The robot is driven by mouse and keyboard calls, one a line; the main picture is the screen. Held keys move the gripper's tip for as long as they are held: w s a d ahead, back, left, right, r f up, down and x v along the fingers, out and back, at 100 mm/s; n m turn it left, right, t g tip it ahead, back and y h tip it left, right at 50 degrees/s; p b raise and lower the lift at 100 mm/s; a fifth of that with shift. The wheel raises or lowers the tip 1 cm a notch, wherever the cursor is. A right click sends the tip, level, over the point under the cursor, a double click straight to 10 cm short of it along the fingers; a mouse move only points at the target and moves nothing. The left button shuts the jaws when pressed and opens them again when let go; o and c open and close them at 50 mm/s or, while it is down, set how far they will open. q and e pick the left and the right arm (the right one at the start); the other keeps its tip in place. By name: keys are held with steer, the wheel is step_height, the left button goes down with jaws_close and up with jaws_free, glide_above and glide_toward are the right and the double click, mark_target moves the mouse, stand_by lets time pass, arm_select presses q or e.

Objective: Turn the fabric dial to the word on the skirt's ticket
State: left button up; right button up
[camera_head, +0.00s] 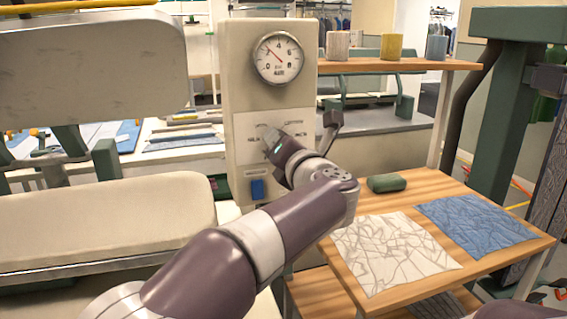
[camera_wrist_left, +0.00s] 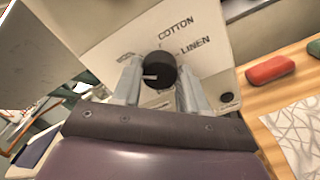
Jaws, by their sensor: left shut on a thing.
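The fabric dial is a round black knob (camera_wrist_left: 160,70) with a white pointer line on a pale panel (camera_wrist_left: 95,25). In the left wrist view the line points left. COTTON and LINEN are readable up and right of the knob; another word at its left is partly covered. My left gripper (camera_head: 273,146) is at the panel and hides the dial in the head view. Its two fingers, also in the left wrist view (camera_wrist_left: 156,85), stand either side of the knob, shut on it. My right gripper is out of view. No skirt ticket is readable.
A padded press (camera_head: 100,220) fills the left.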

arm_select(q)
steer(key=shift+f+n+b, duration=0.15)
steer(key=shift+n+b, duration=2)
steer(key=shift+n, duration=0.45)
steer(key=o, duration=1.1)
steer(key=shift+c, duration=0.2)
steer(key=v, duration=1.2)
steer(key=shift+s+b, duration=0.35)
steer(key=shift+b, duration=0.05)
